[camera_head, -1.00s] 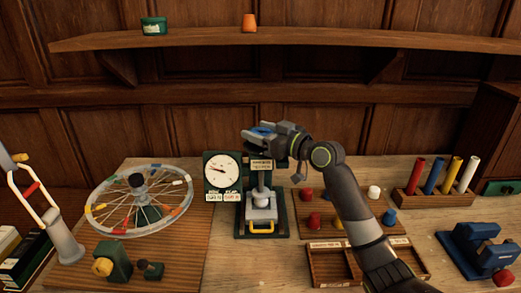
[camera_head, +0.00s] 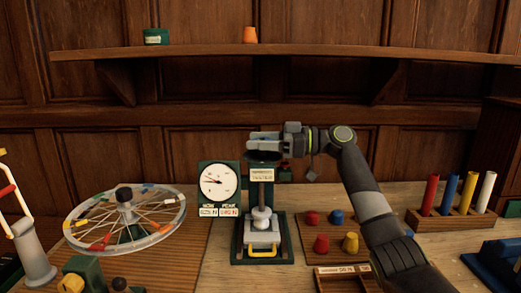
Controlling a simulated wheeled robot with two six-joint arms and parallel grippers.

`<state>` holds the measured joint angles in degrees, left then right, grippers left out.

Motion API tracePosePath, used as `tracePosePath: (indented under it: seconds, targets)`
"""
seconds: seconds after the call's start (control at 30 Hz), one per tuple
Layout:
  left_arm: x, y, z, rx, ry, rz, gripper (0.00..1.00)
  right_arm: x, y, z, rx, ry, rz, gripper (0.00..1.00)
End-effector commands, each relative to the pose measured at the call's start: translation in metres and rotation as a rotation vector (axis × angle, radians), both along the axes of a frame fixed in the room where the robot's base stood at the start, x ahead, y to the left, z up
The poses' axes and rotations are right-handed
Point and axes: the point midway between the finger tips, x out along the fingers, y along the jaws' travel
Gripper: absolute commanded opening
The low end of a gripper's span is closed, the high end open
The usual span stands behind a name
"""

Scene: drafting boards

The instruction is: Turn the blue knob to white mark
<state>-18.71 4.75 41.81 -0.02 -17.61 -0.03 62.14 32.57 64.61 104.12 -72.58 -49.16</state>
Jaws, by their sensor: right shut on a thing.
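A small press (camera_head: 262,240) stands in the middle of the bench, with an upright screw, a grey block and a yellow handle at its foot. My right gripper (camera_head: 264,140) is at its top, level with the head above the small label plate. It is shut on the blue knob, which its fingers hide in this view. I cannot make out the white mark. A white dial (camera_head: 219,182) with a needle stands to the left of the press. My left gripper is not in view.
A spoked wheel (camera_head: 125,218) lies at the left. Coloured rods (camera_head: 450,193) stand in a rack at the right. A shelf (camera_head: 310,49) runs above.

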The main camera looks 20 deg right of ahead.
Motion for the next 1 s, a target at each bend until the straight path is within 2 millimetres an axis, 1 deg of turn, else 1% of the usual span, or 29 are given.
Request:
tracePosePath:
  seconds: [0.2, 0.47, 0.8, 1.0]
  targets:
    - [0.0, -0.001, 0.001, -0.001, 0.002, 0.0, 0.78, 0.001, 0.0, -0.001, -0.001, 0.006, 0.118, 0.33]
    - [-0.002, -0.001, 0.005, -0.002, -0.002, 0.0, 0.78, 0.0, 0.001, 0.0, -0.001, 0.005, 0.218, 0.33]
    - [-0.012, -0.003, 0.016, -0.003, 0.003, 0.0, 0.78, 0.003, 0.0, 0.001, -0.005, 0.006, 0.323, 0.33]
    - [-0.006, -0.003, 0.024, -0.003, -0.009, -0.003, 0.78, 0.004, -0.001, 0.001, -0.007, 0.005, 0.372, 0.33]
